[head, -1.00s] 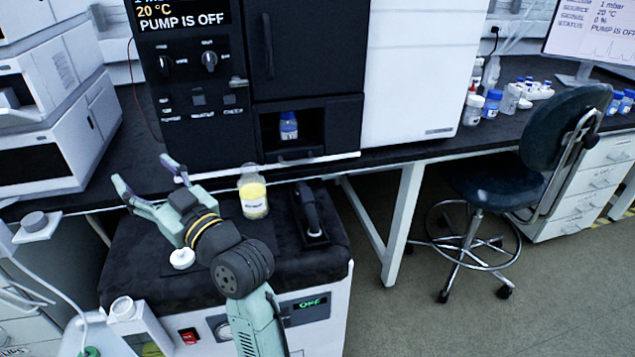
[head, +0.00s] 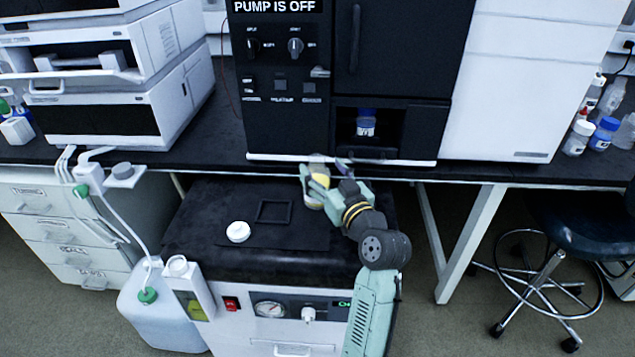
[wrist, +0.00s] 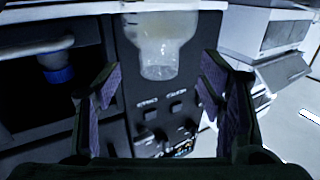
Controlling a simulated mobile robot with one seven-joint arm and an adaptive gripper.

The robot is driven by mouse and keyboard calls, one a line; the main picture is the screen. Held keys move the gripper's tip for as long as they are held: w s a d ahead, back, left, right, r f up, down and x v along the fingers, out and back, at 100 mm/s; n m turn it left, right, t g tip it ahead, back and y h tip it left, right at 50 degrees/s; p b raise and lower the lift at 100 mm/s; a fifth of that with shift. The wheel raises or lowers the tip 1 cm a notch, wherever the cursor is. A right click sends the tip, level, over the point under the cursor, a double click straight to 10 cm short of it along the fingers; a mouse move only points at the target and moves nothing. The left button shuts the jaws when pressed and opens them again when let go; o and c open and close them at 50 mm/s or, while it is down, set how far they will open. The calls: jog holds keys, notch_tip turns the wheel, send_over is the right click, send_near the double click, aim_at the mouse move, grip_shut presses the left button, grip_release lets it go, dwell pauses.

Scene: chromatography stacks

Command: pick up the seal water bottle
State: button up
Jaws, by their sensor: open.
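A clear bottle with yellow liquid and a white label (head: 313,194) stands near the back of the black-topped cart (head: 200,245), partly hidden by my gripper. It seems to be the seal water bottle, but its label is unreadable. My gripper (head: 324,170) is open at the bottle's upper part. In the wrist view, the clear bottle (wrist: 160,40) shows upside down in the picture, its narrow neck between and just beyond my open fingers (wrist: 161,80). Gaps show on both sides of the neck. I cannot tell whether the fingers are fully around it.
A blue-capped bottle (head: 366,126) sits in the black instrument's recess. The bench edge (head: 460,172) runs close behind the gripper. A white round cap (head: 238,231) and a square recess (head: 273,211) are on the cart top. A tubed jug (head: 155,305) stands left.

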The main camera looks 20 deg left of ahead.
aim_at(321, 167)
jog(key=p+x, duration=0.1)
jog(key=x, duration=0.3)
jog(key=shift+w, duration=0.1)
jog(key=shift+c, duration=0.4)
grip_shut()
jog(key=shift+d, duration=0.1)
dwell(0.5)
